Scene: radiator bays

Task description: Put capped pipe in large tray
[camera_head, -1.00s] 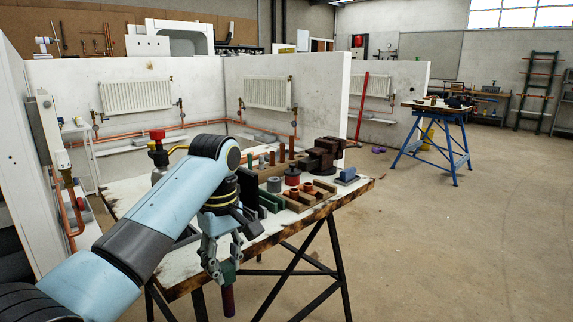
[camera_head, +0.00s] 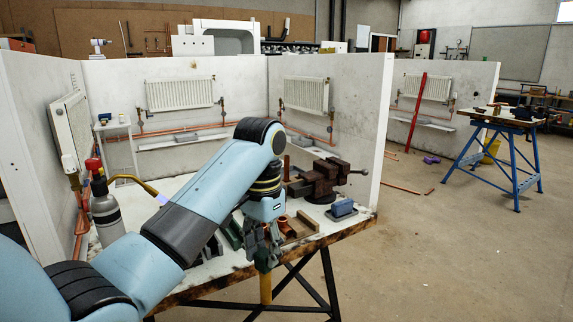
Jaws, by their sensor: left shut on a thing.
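My left gripper (camera_head: 265,250) hangs just past the front edge of the white-topped bench, pointing down. It is shut on an upright yellow-ochre rod (camera_head: 265,289), whose lower part sticks out below the fingers. This may be the capped pipe; its upper end is hidden in the fingers and I cannot see a cap. Dark long holders (camera_head: 231,233) stand on the bench beside the gripper, partly behind my arm. I cannot make out a large tray for certain; my arm covers much of the bench. My right gripper is not in view.
On the bench are a brown vise (camera_head: 322,178), a blue block (camera_head: 342,208), copper fittings (camera_head: 283,224) and a gas torch bottle (camera_head: 106,212) at left. White walls with radiators enclose the back. Open floor lies right, with a blue trestle bench (camera_head: 507,150) beyond.

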